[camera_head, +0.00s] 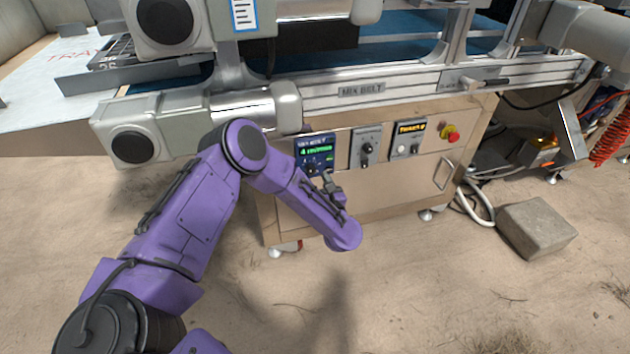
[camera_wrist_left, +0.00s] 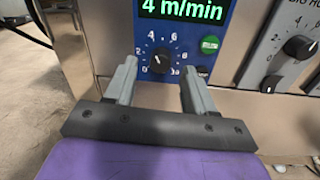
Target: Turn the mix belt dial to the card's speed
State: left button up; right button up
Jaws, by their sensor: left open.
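The mix belt dial (camera_wrist_left: 160,61) is a small black knob on a blue panel, with a numbered scale around it. The green display (camera_wrist_left: 181,9) above it reads 4 m/min; it also shows in the head view (camera_head: 317,150). My left gripper (camera_wrist_left: 158,77) is open, with one grey finger on each side of the dial; I cannot tell whether they touch it. In the head view the left gripper (camera_head: 323,177) is in front of the blue panel (camera_head: 327,141). A white card with a blue edge (camera_head: 241,14) hangs at the top; its text is not readable. My right gripper is not in view.
A second dial panel (camera_head: 366,146), a panel with an amber display (camera_head: 408,138) and a red stop button (camera_head: 450,136) sit to the right on the cabinet. A concrete block (camera_head: 536,228) lies on the floor at right. Floor in front is clear.

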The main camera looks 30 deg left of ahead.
pick_arm(q)
jog(key=shift+x, duration=0.95)
